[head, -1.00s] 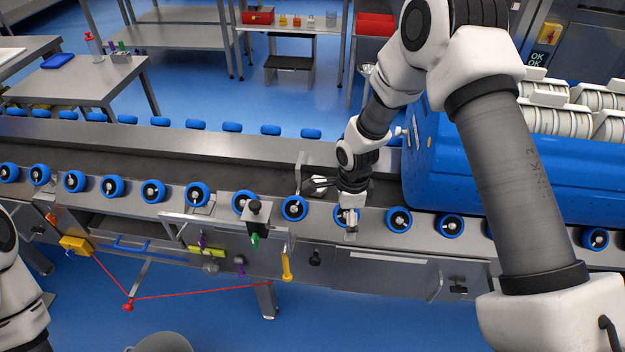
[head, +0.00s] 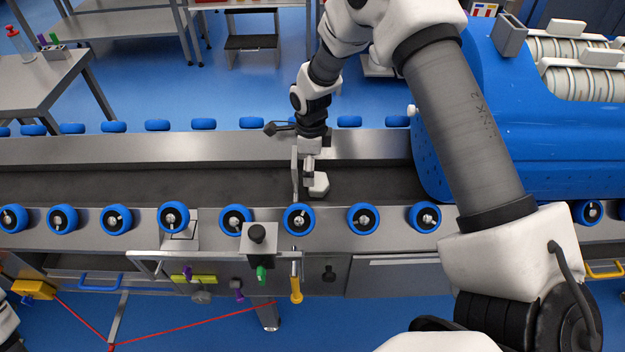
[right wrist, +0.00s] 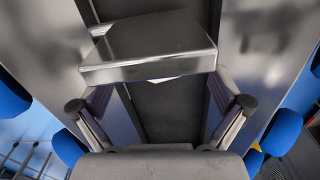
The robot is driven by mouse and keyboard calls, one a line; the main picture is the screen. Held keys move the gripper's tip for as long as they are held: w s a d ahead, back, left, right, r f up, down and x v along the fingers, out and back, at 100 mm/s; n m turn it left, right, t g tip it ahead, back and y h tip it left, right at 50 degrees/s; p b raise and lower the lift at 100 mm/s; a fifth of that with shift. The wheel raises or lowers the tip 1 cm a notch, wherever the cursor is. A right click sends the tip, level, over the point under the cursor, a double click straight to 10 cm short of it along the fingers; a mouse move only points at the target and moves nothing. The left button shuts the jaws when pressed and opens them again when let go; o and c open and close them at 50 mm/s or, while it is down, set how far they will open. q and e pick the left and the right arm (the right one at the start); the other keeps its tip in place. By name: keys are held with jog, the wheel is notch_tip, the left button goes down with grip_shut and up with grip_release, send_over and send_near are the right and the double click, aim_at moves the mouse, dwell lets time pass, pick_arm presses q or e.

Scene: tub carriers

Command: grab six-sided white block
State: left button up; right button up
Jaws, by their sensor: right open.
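The white block (head: 318,184) lies on the dark conveyor bed, beside a thin upright metal plate (head: 296,175). My right gripper (head: 309,172) points down just behind and left of the block, close to the upright plate. In the right wrist view my right gripper (right wrist: 162,88) has its fingers spread, with nothing held between them. A shiny metal plate (right wrist: 150,48) fills the space ahead of the fingers there. A small pale edge shows under it, and I cannot tell whether it is the block. My left gripper is not in view.
Blue rollers (head: 299,218) line the front rail, and more line the back rail. A large blue machine housing (head: 530,110) stands over the belt at right. A black-knobbed post (head: 257,236) stands at the front edge. The belt to the left is clear.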

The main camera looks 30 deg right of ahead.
aim_at(318, 184)
jog(key=f, duration=0.4)
jog(key=shift+s+d+f, duration=0.2)
jog(key=shift+s+f, duration=0.05)
jog(key=shift+f, duration=0.05)
jog(key=shift+w+f, duration=0.1)
jog(key=shift+f, duration=0.2)
jog(key=shift+r, duration=0.1)
jog(key=c, duration=1.1)
